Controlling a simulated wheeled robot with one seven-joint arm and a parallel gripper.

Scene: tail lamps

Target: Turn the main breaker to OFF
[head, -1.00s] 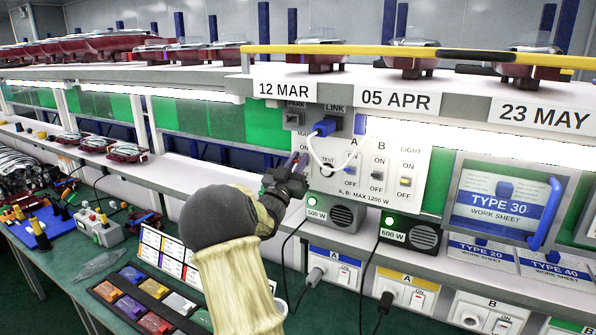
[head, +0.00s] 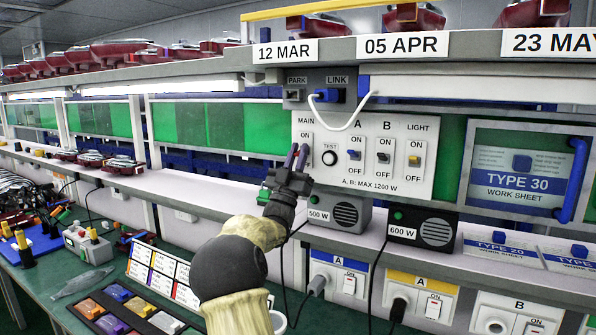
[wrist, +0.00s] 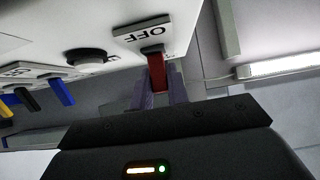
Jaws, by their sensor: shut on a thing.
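The main breaker is the MAIN switch at the left of the white panel (head: 370,185). In the head view, my gripper (head: 298,152) covers its lever and the lower part of its plate; the ON mark shows above. In the wrist view, the red lever (wrist: 157,75) sits between the purple fingers of my gripper (wrist: 157,90), shut on it.
The round TEST button (head: 330,157) is just right of my gripper. Switches A (head: 354,155), B (head: 383,157) and LIGHT (head: 415,160) follow. Below stand the 500 W (head: 346,214) and 600 W (head: 436,231) units. A white cable loops from the LINK plug (head: 328,95).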

